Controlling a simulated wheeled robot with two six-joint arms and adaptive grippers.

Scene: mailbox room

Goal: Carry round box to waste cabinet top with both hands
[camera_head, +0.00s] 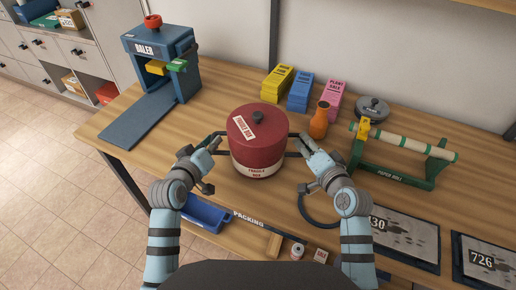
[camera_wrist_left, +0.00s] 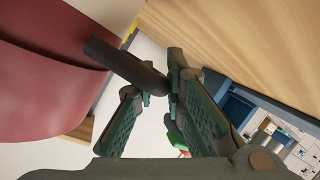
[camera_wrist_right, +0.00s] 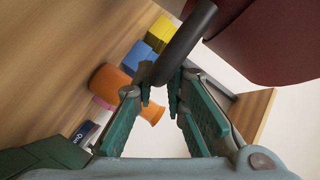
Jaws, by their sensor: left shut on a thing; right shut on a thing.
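The round box (camera_head: 256,138) is dark red with a pale lower band, a black knob on its lid and a dark handle on each side. It is upright at the middle of the packing table (camera_head: 200,133); I cannot tell whether it touches the top. My left gripper (camera_head: 214,143) is shut on its left handle, which shows as a dark bar (camera_wrist_left: 124,64) in the left wrist view. My right gripper (camera_head: 302,144) is shut on the right handle, a dark bar (camera_wrist_right: 184,44) in the right wrist view. The waste cabinet is not identifiable in view.
The blue baler (camera_head: 160,60) stands at the back left. Yellow, blue and pink stacks (camera_head: 300,92), an orange vase (camera_head: 320,120) and a grey round lidded thing (camera_head: 372,108) are behind the box. The green paper roll stand (camera_head: 400,155) is right. A blue tray (camera_head: 205,212) sits in front.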

